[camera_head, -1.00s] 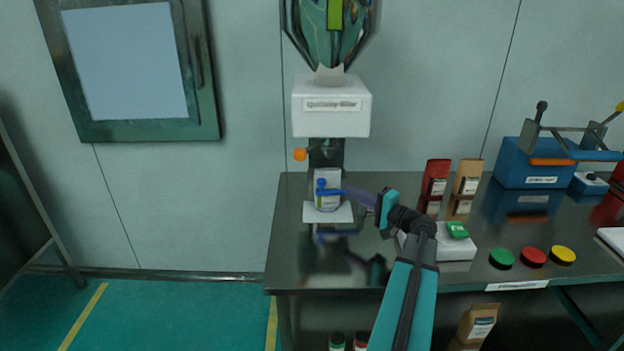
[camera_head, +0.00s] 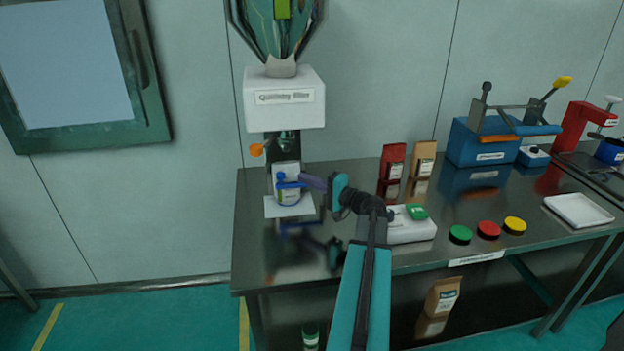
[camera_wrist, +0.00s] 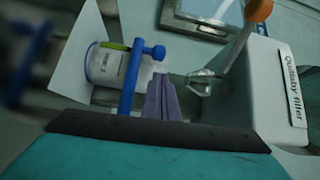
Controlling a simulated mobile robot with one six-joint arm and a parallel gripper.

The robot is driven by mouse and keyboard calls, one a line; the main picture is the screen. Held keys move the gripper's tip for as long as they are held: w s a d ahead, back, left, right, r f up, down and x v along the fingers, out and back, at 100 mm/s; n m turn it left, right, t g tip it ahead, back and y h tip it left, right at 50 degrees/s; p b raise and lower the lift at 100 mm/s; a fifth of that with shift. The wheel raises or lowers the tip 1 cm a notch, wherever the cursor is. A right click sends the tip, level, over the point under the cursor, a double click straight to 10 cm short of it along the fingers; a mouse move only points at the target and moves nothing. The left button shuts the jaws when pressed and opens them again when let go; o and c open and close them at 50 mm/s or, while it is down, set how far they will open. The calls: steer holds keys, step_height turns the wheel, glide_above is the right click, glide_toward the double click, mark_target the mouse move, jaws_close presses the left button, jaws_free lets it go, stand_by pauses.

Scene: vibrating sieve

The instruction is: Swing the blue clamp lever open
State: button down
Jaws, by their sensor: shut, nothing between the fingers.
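In the wrist view the lever (camera_wrist: 130,78) is a blue bar with a round knob, beside the container (camera_wrist: 108,66). My gripper (camera_head: 303,180) has purple fingers, shut and empty, just right of the lever in the head view. In the wrist view my fingertips (camera_wrist: 160,82) are close beside the knob end. I cannot tell whether they touch it.
An orange knob (camera_head: 256,150) sticks out left of the filter unit. Red and tan packets (camera_head: 393,162), a white device (camera_head: 412,229) and several coloured caps (camera_head: 489,230) stand to the right. A blue device (camera_head: 484,143) is farther right. The table's front left is clear.

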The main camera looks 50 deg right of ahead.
steer(key=w+p, duration=0.1)
steer(key=w, duration=0.6)
steer(key=shift+w+a+p, duration=0.15)
steer(key=shift+a+p, duration=0.05)
steer(key=shift+p, duration=0.2)
